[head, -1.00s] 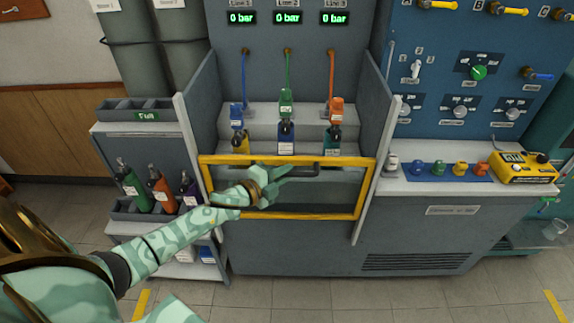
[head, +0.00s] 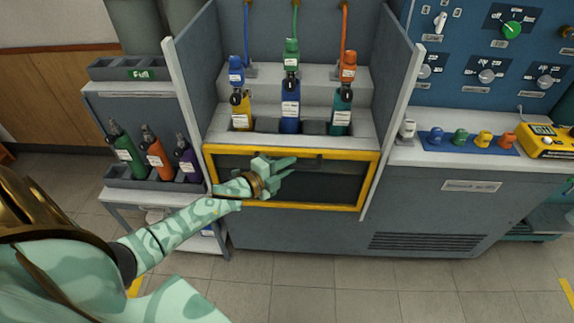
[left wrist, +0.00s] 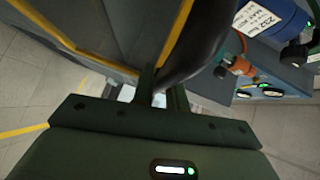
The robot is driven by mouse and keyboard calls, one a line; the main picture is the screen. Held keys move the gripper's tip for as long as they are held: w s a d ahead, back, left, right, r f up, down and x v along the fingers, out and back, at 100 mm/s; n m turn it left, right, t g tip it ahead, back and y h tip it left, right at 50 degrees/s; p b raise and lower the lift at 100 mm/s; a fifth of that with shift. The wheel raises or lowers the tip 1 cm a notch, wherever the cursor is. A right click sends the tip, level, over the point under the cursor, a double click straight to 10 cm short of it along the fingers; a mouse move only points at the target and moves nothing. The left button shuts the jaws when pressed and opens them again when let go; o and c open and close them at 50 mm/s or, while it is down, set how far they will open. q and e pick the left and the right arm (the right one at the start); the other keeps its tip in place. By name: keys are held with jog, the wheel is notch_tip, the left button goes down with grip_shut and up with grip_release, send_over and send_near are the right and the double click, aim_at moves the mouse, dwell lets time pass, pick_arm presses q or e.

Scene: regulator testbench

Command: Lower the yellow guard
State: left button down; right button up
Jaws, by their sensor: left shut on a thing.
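The yellow guard (head: 212,171) is a yellow-framed see-through panel on the front of the grey bench. Its top edge lies at about the level of the bench deck, below the bottles. It also shows in the left wrist view as yellow edging (left wrist: 176,30). My left gripper (head: 287,168) is at the dark handle (head: 308,157) along the guard's upper part and is shut on it. In the left wrist view the dark handle (left wrist: 200,50) runs close up between the fingers (left wrist: 160,95). My right gripper is not in view.
Behind the guard stand a yellow bottle (head: 241,113), a blue bottle (head: 290,108) and a teal bottle (head: 341,112), with regulators on top. A side rack (head: 120,186) with bottles is at left. A blue panel (head: 470,50) is at right. The floor in front is clear.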

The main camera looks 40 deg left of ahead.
pick_arm(q)
jog(key=c, duration=1.4)
grip_release()
jog(key=shift+s, duration=0.1)
jog(key=p+v, duration=0.3)
jog(key=v, duration=1.3)
jog(key=shift+r, duration=0.15)
jog(key=shift+a, duration=0.1)
